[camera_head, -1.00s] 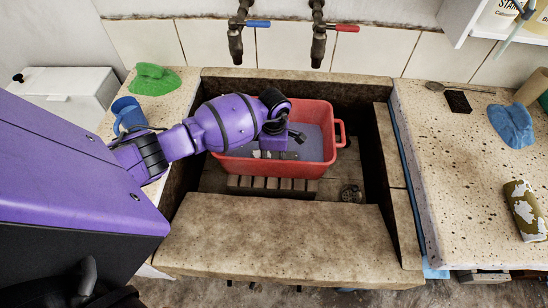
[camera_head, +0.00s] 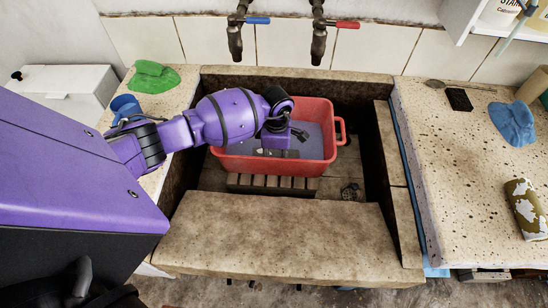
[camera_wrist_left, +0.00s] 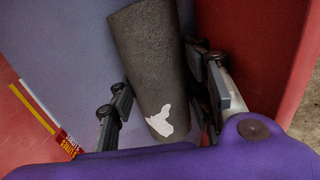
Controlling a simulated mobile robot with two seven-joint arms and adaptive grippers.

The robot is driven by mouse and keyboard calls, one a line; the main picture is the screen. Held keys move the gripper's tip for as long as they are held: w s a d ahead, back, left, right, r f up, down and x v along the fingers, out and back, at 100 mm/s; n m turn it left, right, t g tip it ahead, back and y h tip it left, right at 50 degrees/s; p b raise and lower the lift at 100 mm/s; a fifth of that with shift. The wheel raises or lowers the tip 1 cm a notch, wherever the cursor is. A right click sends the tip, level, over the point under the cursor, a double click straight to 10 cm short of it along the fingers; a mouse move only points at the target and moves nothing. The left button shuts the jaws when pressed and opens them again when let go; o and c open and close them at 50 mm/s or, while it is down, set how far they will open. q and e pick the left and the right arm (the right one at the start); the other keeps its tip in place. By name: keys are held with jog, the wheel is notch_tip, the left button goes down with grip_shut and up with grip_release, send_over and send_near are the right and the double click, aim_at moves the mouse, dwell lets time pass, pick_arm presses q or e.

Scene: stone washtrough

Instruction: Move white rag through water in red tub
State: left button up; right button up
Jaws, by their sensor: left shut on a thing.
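The red tub (camera_head: 272,168) stands in the stone trough with bluish-grey water (camera_head: 318,140) in it. My left gripper (camera_wrist_left: 165,100) reaches down into the tub and is shut on the rag (camera_wrist_left: 152,55). The rag looks like a dark grey roll, with one white patch at its near end. It lies between the two fingers, over the water in the wrist view. In the head view my left gripper (camera_head: 277,150) is low inside the tub, and my wrist hides part of it. I cannot tell how deep the rag sits. My right gripper is not in view.
Two taps, blue-handled (camera_head: 236,40) and red-handled (camera_head: 320,42), hang behind the tub. The left ledge holds a green cloth (camera_head: 152,77) and a blue mug (camera_head: 126,107). The right counter holds a blue cloth (camera_head: 512,122), a dark block (camera_head: 459,100) and a patchy roll (camera_head: 526,206).

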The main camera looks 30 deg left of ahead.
pick_arm(q)
jog(key=shift+w+d, duration=0.25)
jog(key=shift+d, duration=0.3)
jog(key=shift+w+d, duration=0.25)
jog(key=shift+d, duration=0.25)
jog(key=shift+s+a, duration=0.45)
jog(key=shift+a, duration=0.45)
jog(key=shift+s+a, duration=0.4)
jog(key=shift+a, duration=0.55)
jog(key=shift+s+a, duration=0.45)
jog(key=shift+a, duration=0.45)
jog(key=shift+w+d+b, duration=0.1)
jog(key=shift+w+d, duration=0.35)
jog(key=shift+d, duration=0.45)
jog(key=shift+w+d+b, duration=0.1)
jog(key=shift+w+d, duration=0.3)
jog(key=shift+d, duration=0.55)
jog(key=shift+w+d+b, duration=0.1)
jog(key=shift+w+d, duration=0.35)
jog(key=shift+d, duration=0.45)
